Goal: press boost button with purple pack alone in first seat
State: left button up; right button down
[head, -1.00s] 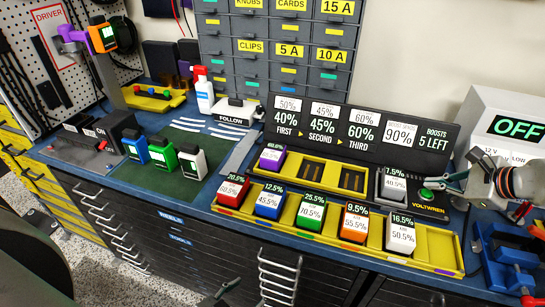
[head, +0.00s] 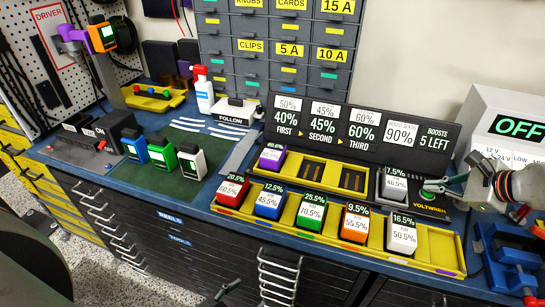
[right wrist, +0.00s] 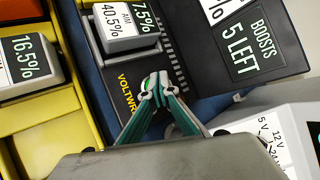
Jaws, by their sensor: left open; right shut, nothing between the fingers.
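The purple pack (head: 271,158) sits alone in the first, leftmost seat of the yellow three-seat rack (head: 318,187); the other two seats are empty. My left gripper (head: 228,287) is partly visible at the bottom, away from the bench top, and open.
The black sign (head: 365,140) reads BOOSTS 5 LEFT. The front yellow tray (head: 435,243) holds red, blue, green, orange and white packs, with free room at its right end. A charger box reading OFF (head: 510,125) and a blue vise (head: 510,255) stand at the right.

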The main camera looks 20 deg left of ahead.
aim_at(431, 194)
jog(key=shift+f, duration=0.3)
jog(key=shift+r, duration=0.15)
jog(key=shift+r+p, duration=0.4)
jog(key=shift+r, duration=0.3)
notch_tip(431, 194, up, 6)
jog(key=p, duration=0.3)
dwell(0.5)
dwell(0.6)
jog(key=shift+d, duration=0.1)
dwell(2.5)
